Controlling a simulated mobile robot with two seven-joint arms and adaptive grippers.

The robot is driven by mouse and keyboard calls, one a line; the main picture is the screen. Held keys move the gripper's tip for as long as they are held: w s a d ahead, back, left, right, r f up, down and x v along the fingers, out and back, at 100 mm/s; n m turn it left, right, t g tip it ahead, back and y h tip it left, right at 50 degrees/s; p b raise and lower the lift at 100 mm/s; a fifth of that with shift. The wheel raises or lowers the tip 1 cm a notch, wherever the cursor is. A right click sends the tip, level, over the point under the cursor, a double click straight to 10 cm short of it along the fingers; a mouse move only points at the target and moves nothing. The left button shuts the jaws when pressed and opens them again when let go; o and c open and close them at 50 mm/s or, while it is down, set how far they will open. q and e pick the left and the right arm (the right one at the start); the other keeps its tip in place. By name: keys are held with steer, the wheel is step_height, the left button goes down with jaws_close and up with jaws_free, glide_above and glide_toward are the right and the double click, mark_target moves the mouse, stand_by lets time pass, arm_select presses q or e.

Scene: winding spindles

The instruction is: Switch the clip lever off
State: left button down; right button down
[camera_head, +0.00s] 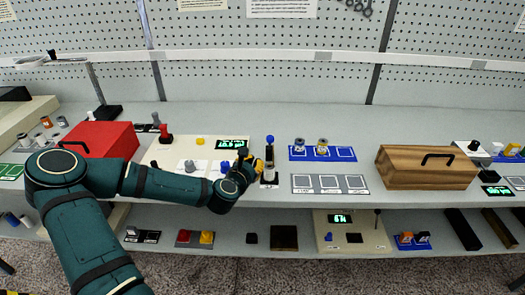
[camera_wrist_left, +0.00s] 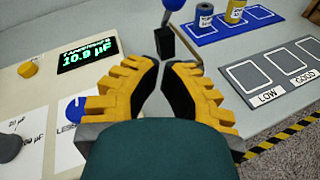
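A lever with a blue ball knob (camera_head: 270,139) stands upright on the bench, to the right of the cream panel; I take it to be the clip lever. Its blue knob (camera_wrist_left: 173,4) and a black block (camera_wrist_left: 164,41) below it show at the top of the left wrist view. My left gripper (camera_head: 257,165), with yellow fingers, is just left of the lever. In the left wrist view its fingertips (camera_wrist_left: 161,66) come nearly together with nothing visible between them. The tips are just short of the black block in the picture; contact cannot be told. My right gripper is out of view.
The cream panel (camera_head: 158,153) with a green display (camera_head: 231,144) lies under my left arm. A blue tray (camera_head: 341,154) with two spools and a grey LOW/GOOD card (camera_head: 330,191) are to the right. A red box (camera_head: 104,138) and a wooden box (camera_head: 425,174) stand farther out.

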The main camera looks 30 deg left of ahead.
arm_select(q)
steer(key=x, duration=0.3)
steer(key=shift+w+f, duration=0.1)
steer(key=shift+w, duration=0.2)
steer(key=shift+w+r, duration=0.8)
steer(key=shift+w, duration=0.15)
steer(key=shift+w+r, duration=0.3)
steer(key=shift+w, duration=0.25)
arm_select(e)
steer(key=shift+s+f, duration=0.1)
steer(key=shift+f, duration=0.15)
arm_select(q)
steer(key=shift+r, duration=0.1)
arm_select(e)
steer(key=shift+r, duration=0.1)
